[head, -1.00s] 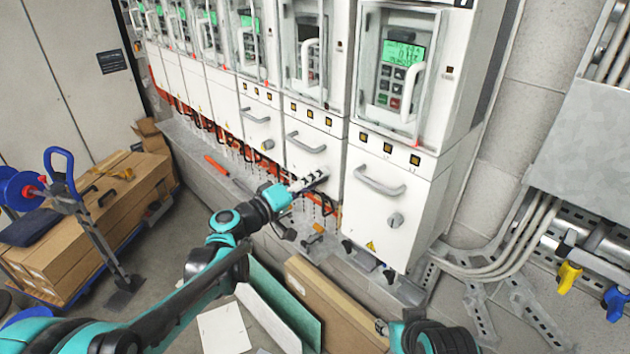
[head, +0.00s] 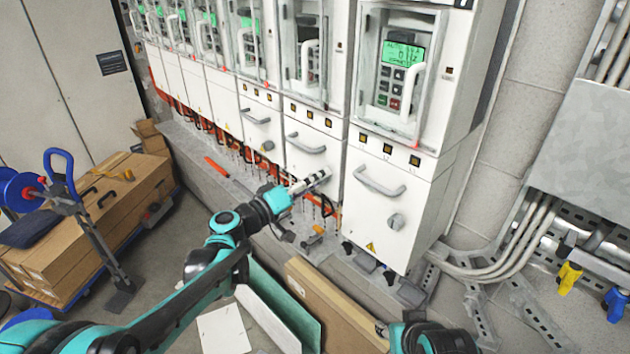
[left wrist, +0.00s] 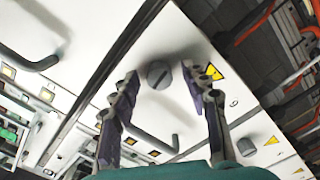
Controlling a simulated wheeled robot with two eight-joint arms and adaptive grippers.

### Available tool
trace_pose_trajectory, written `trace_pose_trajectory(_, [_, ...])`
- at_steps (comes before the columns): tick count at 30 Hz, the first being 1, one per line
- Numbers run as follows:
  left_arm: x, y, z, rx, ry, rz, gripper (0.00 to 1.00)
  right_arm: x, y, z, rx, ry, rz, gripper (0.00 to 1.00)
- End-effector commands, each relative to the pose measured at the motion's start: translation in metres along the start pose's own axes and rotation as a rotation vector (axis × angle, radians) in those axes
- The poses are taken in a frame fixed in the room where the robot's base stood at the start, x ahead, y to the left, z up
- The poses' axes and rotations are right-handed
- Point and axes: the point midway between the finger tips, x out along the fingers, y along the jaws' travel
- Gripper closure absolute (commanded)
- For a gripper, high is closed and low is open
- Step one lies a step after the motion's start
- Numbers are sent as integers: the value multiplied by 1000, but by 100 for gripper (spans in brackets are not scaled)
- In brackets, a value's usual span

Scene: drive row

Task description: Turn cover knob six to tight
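Knob six (left wrist: 159,74) is a round grey knob with a slot across it, on a white lower cover (left wrist: 188,45). The wrist view shows a digit that reads as an upside-down 6 and a yellow warning triangle beside the knob. My left gripper (left wrist: 165,88) is open, one finger on each side of the knob, with a visible gap on both sides. In the head view my left gripper (head: 322,177) is at the lower part of the second-nearest cover (head: 305,163) and hides the knob. My right gripper is not in view; only part of that arm shows at the bottom.
Neighbouring knobs show on the nearest cover (head: 397,221) and on the farther cover (head: 268,145). A cover handle (head: 306,145) is above my left gripper. Boards (head: 330,305) lean below the ledge. Boxes (head: 130,195) on a cart stand at left.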

Motion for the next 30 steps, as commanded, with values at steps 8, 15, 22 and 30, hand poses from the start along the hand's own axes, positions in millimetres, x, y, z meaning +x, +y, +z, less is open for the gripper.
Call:
trace_pose_trajectory(8, [-6,0,-1,-1,2,-1,54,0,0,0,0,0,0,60])
trace_pose_trajectory(15, [-50,-1,-2,-1,5,-3,54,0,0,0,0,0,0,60])
trace_pose_trajectory(22, [-97,-1,-1,0,4,-2,54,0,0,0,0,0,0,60])
trace_pose_trajectory(30, [-120,0,0,0,0,0,54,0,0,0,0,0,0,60])
